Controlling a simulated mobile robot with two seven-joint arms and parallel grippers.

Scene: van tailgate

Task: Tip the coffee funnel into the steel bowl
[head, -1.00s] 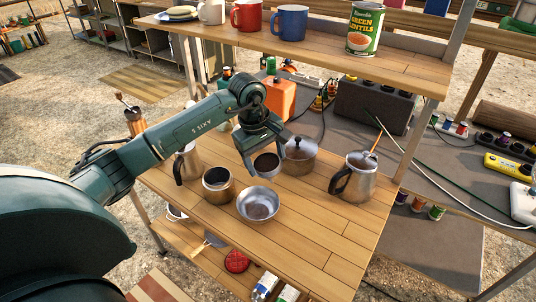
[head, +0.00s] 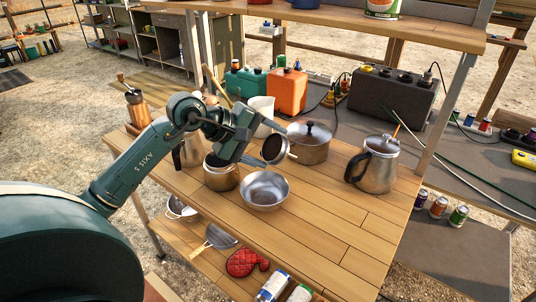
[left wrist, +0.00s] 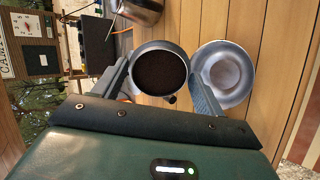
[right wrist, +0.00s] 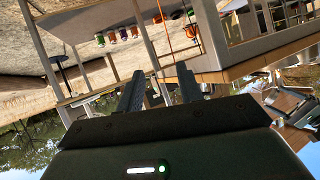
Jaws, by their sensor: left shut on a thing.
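The coffee funnel (head: 276,149) is a dark round cup with a pale rim. My left gripper (head: 262,142) is shut on it and holds it above the table, behind the steel bowl (head: 264,190). The funnel is tipped in the head view, its mouth facing right and toward the camera. In the left wrist view the funnel (left wrist: 160,72) sits between the fingers with dark grounds inside. The shiny, wide bowl (left wrist: 223,76) shows beside it and looks empty. My right gripper (right wrist: 159,90) is open and empty in the right wrist view, away from the table.
A lidded pot (head: 311,145) is behind the funnel, and a steel coffee pot (head: 376,165) stands at the right. The front right tabletop (head: 340,225) is clear. A shelf (head: 400,32) overhangs the back.

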